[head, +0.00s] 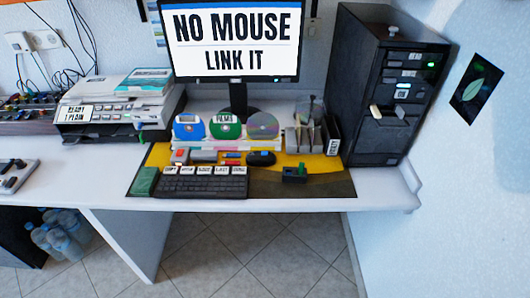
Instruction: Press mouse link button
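The monitor (236,40) at the back of the desk reads "NO MOUSE" and "LINK IT". A small dark mouse (261,158) lies on the yellow and dark mat (325,187), behind the right end of the keyboard. I cannot make out a link button on the mouse. A small black box with a green upright part (294,174) stands on the mat to the right of the keyboard; I cannot tell what it is. Neither of my grippers is in view.
A black keyboard (205,187) with labelled keys lies at the front of the mat. Disc holders (225,126) stand below the monitor. A black computer tower (384,85) is at right, a printer (117,108) at left.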

